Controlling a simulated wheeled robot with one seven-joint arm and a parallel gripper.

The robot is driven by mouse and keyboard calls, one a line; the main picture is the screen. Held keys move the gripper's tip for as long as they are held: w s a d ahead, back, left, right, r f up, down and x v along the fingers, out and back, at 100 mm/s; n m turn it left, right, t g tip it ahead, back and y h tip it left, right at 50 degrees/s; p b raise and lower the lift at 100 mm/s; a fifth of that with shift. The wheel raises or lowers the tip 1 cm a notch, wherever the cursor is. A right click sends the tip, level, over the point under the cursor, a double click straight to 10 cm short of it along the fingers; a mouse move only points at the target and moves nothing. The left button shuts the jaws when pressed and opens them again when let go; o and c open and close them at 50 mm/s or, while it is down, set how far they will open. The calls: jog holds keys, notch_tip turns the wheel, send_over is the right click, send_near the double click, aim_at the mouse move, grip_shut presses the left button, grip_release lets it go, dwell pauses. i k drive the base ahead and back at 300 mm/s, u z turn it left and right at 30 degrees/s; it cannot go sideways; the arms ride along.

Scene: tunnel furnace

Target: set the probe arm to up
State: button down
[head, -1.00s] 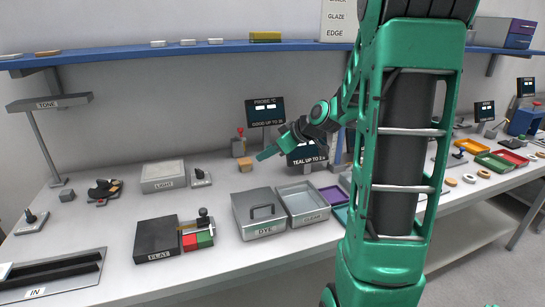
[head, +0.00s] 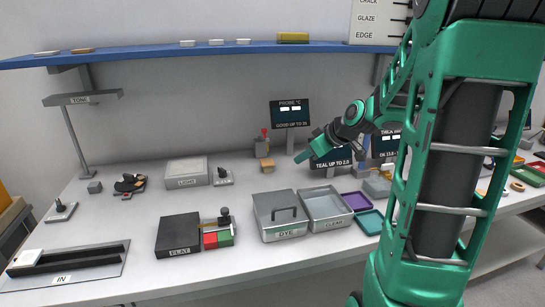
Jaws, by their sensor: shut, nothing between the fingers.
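A small tan block (head: 267,163) sits just in front. My gripper (head: 299,158) is shut and empty. In the picture it is just right of the tan block, pointing left and down, above the bench and apart from the station.
A grey DYE box (head: 280,216) and a CLEAR tray (head: 327,209) stand in front of the gripper. A black FLAT box (head: 178,234) and a LIGHT box (head: 187,172) are further left. A blue shelf (head: 200,53) runs above the bench.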

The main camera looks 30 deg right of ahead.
aim_at(264, 131)
jog(key=z, duration=1.45)
jog(key=k, duration=1.1)
jog(key=u, duration=1.25)
jog(key=i, duration=1)
jog(key=z, duration=0.05)
